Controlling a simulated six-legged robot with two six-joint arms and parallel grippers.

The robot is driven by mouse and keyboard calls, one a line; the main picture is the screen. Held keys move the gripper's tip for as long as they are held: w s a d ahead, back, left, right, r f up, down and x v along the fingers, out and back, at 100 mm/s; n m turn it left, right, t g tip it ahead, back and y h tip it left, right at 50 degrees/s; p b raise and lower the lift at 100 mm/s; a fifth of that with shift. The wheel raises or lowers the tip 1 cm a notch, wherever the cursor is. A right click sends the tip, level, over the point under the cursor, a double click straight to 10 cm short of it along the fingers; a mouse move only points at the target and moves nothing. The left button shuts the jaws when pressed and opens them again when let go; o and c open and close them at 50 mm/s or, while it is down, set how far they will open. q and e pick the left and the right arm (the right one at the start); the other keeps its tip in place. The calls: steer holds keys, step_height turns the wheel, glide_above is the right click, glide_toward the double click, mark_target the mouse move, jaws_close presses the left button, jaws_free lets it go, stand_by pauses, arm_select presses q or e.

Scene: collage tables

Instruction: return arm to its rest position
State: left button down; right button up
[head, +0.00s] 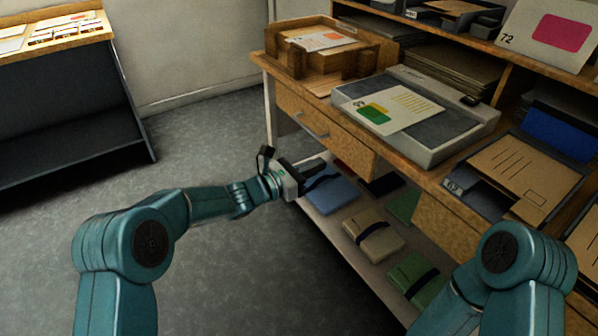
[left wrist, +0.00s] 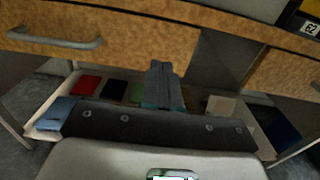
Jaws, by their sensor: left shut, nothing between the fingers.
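My left arm reaches in from the left in the head view, bent at the elbow. Its gripper (head: 322,176) is shut and empty in front of the wooden desk (head: 395,165), below the level of the desktop and over the low shelf. In the left wrist view the closed fingers (left wrist: 165,85) point toward the low shelf (left wrist: 50,122) under the desk's drawers. Only a teal part of my right arm shows at the lower right of the head view. My right gripper is out of view.
The desktop holds a wooden tray (head: 290,60), a grey device (head: 450,135) with a printed sheet (head: 405,105), and a dark tray (head: 460,185) with brown card. Strapped bundles, such as a tan one (head: 372,232), lie on the low shelf. Grey floor (head: 210,145) is clear at left.

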arm_select(q)
steer(key=s+a+f+m+g+y, duration=0.3)
steer(key=s+a+f+m+g, duration=0.1)
steer(key=s+f, duration=0.65)
steer(key=s+a+f+m+g+y, duration=0.3)
steer(key=s+f+m+g+y, duration=0.1)
steer(key=s+f, duration=0.7)
steer(key=s+a+f+m+g+y, duration=0.1)
steer(key=s+a+f+m, duration=0.2)
steer(key=s+m, duration=0.25)
steer(key=s+a+f+m+y, duration=0.2)
steer(key=s+f+m, duration=0.15)
steer(key=s, duration=0.25)
steer(key=s+a+f+m+g+y, duration=0.1)
steer(key=s+a+f+m, duration=0.2)
steer(key=s+m, duration=0.2)
step_height(320, 180, up, 27)
steer(key=p, duration=2.7)
steer(key=shift+s+d+m, duration=0.25)
steer(key=shift+m, duration=0.15)
steer(key=shift+f, duration=0.1)
steer(key=shift+d, duration=0.1)
